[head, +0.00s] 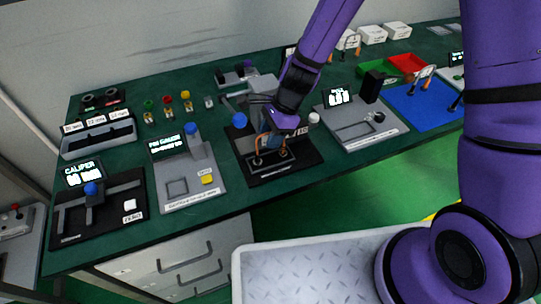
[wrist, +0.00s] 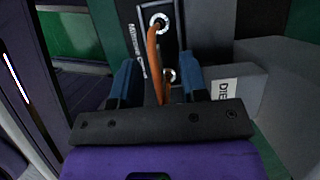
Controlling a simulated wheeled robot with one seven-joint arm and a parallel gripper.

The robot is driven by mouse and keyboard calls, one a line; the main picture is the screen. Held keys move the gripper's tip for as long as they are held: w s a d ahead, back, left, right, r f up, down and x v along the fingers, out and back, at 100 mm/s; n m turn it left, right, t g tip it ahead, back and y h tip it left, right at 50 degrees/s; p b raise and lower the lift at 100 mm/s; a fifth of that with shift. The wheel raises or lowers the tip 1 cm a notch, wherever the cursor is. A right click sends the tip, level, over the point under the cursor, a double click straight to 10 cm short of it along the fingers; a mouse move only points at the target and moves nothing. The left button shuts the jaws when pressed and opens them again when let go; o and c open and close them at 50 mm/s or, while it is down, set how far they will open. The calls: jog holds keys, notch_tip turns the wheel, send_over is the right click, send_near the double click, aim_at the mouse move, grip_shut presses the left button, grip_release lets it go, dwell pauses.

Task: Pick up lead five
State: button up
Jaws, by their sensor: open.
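An orange lead (wrist: 152,48) stands at a black panel with metal ring terminals in the wrist view. Its upper end meets one ring and its lower part passes between my fingers. No number on it can be read, so I cannot tell if it is lead five. My gripper (wrist: 160,82) is open, with one blue finger on each side of the lead and a gap to each. In the head view my gripper (head: 271,142) is low over the black milliohm fixture (head: 284,172), and it hides most of the lead there.
The caliper station (head: 97,205) and another gauge (head: 188,170) are left of the fixture. A grey scale (head: 362,128) and a blue mat (head: 405,108) are to its right.

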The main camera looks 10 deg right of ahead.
grip_shut()
jog(key=shift+r, duration=0.1)
dwell(0.3)
